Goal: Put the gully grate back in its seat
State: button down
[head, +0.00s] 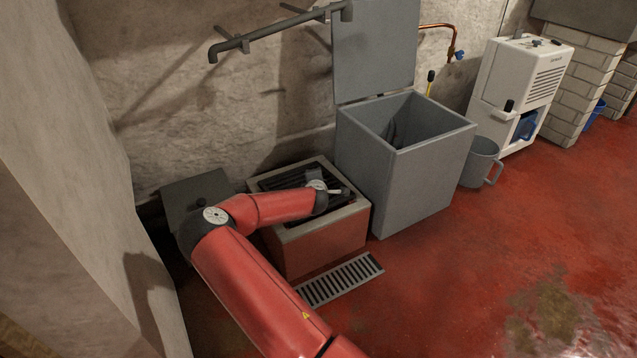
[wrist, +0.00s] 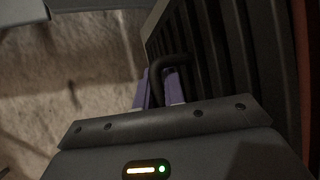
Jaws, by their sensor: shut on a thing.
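The gully grate (head: 287,180) is a dark slatted piece at the open top of a low raised box with a pale rim (head: 357,208), in the head view. My arm crosses in front and hides part of it. My gripper (head: 340,191) is at the grate's right part. In the wrist view the dark slats (wrist: 222,48) fill the right side, and my gripper (wrist: 163,88) is shut on a black bent handle beside them. I cannot tell whether the grate lies flat in its seat or sits above it.
A grey bin (head: 407,180) with its lid raised stands close right of the box. A slotted floor drain (head: 341,281) lies in front. A dark lidded box (head: 190,197) is at left, and a wall pipe (head: 275,32) hangs above. A grey mug-shaped bucket (head: 479,163) stands right; the red floor there is open.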

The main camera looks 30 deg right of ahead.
jog(key=shift+w+r+h, duration=0.1)
jog(key=shift+w+h, duration=0.05)
jog(key=shift+h, duration=0.15)
jog(key=shift+w+r+m+h, duration=0.15)
jog(key=shift+r+m+h, duration=0.05)
jog(key=shift+m+h, duration=0.1)
jog(key=shift+s+a, duration=0.25)
jog(key=shift+s, duration=0.15)
dwell(0.4)
jog(key=shift+s+d, duration=0.1)
jog(key=shift+d, duration=0.05)
dwell(1.3)
dwell(1.2)
